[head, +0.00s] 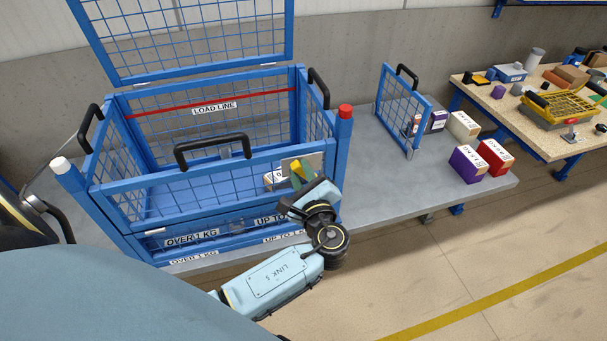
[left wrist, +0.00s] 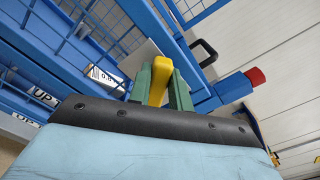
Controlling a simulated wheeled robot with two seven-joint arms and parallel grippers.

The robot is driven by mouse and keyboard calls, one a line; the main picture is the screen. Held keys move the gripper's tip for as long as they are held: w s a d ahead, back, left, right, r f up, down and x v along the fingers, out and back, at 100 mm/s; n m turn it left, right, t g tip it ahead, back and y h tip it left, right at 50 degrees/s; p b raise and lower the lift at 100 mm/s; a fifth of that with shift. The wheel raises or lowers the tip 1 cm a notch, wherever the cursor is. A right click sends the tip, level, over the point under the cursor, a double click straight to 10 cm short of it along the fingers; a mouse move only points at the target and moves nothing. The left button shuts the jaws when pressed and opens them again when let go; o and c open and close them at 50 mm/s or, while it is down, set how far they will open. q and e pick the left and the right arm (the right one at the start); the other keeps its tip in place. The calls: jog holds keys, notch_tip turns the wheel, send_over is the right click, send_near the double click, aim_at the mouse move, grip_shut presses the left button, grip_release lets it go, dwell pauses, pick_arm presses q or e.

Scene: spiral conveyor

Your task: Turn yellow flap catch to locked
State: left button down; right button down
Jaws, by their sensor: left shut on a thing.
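The yellow flap catch (left wrist: 159,80) shows between the green fingers of my left gripper (left wrist: 160,84) in the left wrist view. The gripper is shut on it. In the head view the catch (head: 298,171) is a small yellow piece at the front right of the blue mesh cage, by a grey plate (head: 312,161). My left gripper (head: 301,176) reaches it from the front, and my wrist hides part of the catch and the cage corner. I cannot tell the catch's lock position. My right gripper is not in view.
The blue cage (head: 130,185) has a raised mesh lid, black handles and a red-capped post (head: 344,125). A white box (head: 275,178) lies inside. A mesh panel (head: 402,105) and several boxes stand on the grey bench (head: 375,185). A cluttered table (head: 500,120) is at right.

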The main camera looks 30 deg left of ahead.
pick_arm(q)
jog(key=n+b, duration=0.2)
jog(key=n, duration=0.1)
jog(key=f+n+b, duration=0.1)
jog(key=n+b, duration=0.2)
jog(key=n, duration=0.1)
jog(key=n+b, duration=0.3)
jog(key=shift+s+a+f, duration=0.25)
jog(key=shift+s+f, duration=0.05)
jog(key=shift+f, duration=0.05)
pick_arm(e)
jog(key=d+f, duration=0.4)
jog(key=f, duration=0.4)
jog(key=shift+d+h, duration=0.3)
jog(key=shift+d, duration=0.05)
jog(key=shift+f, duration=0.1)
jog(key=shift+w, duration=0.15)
pick_arm(q)
jog(key=c, duration=1.3)
grip_release()
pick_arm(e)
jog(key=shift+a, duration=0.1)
